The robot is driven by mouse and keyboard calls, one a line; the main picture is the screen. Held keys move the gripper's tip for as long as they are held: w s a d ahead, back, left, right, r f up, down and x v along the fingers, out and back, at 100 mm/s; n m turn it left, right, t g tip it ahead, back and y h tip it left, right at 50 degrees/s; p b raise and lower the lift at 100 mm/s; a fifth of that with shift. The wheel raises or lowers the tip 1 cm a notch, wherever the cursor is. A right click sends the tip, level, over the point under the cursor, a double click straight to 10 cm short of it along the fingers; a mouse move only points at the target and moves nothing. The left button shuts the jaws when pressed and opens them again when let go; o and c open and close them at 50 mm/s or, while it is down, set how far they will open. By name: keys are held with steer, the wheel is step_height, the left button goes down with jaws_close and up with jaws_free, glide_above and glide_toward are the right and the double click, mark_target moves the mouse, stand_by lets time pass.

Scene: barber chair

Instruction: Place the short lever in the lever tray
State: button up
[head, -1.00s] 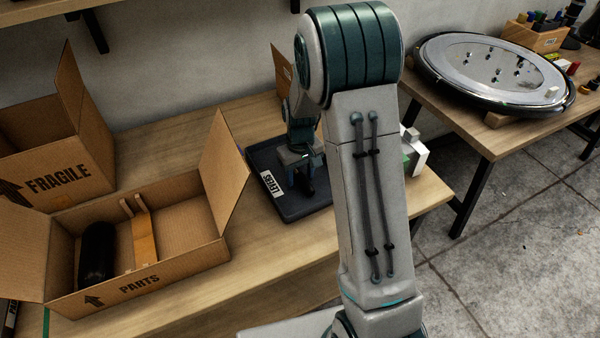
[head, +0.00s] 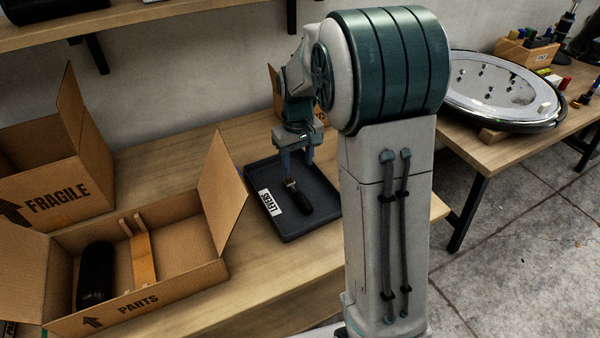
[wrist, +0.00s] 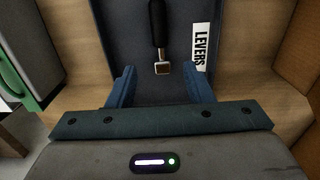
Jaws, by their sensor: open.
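The short lever (head: 298,197) lies in the dark lever tray (head: 318,226), which has a white LEVERS label. It has a black grip and a metal end. In the wrist view the lever (wrist: 158,30) lies on the floor of the tray (wrist: 120,40), left of the label, its metal end toward my gripper. My gripper (head: 297,170) is open and empty above the far part of the tray. In the wrist view its two blue fingers (wrist: 160,90) are spread apart, clear of the lever.
An open PARTS box (head: 190,250) with a black cylinder (head: 96,275) and a wooden piece (head: 143,255) stands left of the tray. A FRAGILE box (head: 45,190) is behind it. A round mirror (head: 500,88) lies on the right table. Bare bench lies between box and tray.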

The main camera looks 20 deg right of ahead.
steer(key=s+r+m+t, duration=0.1)
steer(key=s+r, duration=0.2)
steer(key=s, duration=0.8)
steer(key=s+r+m+t, duration=0.1)
steer(key=s+r, duration=0.2)
steer(key=s, duration=0.8)
steer(key=shift+s+a+m, duration=0.15)
steer(key=shift+a+m, duration=0.15)
steer(key=shift+m, duration=0.1)
